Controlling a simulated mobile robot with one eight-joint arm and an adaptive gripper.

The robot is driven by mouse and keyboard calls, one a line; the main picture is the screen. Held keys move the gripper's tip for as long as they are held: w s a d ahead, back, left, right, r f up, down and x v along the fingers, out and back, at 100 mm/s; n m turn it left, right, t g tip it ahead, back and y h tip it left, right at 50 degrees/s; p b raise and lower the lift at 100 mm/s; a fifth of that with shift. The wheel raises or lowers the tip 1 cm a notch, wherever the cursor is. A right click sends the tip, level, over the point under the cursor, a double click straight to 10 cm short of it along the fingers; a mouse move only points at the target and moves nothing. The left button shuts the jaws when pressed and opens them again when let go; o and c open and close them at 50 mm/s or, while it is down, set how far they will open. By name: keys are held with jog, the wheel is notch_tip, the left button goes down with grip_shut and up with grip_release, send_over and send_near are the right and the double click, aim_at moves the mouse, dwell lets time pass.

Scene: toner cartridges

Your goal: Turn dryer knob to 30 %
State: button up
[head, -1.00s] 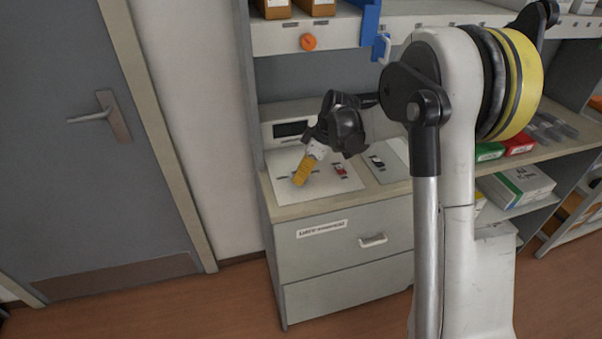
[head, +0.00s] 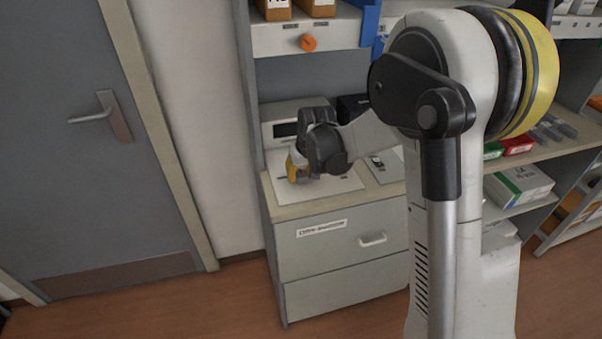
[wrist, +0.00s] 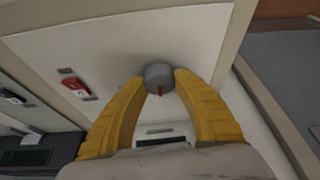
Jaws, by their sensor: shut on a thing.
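The grey round knob (wrist: 158,72), with a red pointer mark, stands on a white panel (wrist: 130,40) in the wrist view. My gripper (wrist: 160,79) has its two yellow fingers on opposite sides of the knob and is shut on it. The red mark points toward the bottom of the wrist view. In the head view my gripper (head: 292,168) is low over the left part of the white panel (head: 335,191), and the knob is hidden there. The dial markings are not readable.
A red switch (wrist: 75,84) sits beside the knob on the panel. The panel rests on a grey drawer cabinet (head: 330,255). A box with a dark display (head: 286,130) stands behind. An orange knob (head: 308,43) is on the shelf edge above. A grey door (head: 60,150) is at left.

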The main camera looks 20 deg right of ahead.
jog(key=m+h, duration=0.1)
jog(key=m, duration=0.1)
jog(key=m+h, duration=0.1)
jog(key=m, duration=0.2)
jog(key=shift+m+g, duration=0.3)
jog(key=m+h, duration=0.1)
jog(key=m, duration=0.1)
jog(key=m+g+h, duration=0.1)
jog(key=m, duration=0.2)
jog(key=shift+m, duration=0.3)
jog(key=shift+s+p, duration=0.1)
jog(key=shift+p, duration=0.2)
jog(key=o, duration=1.2)
jog(key=v, duration=1.2)
jog(key=shift+w, duration=0.25)
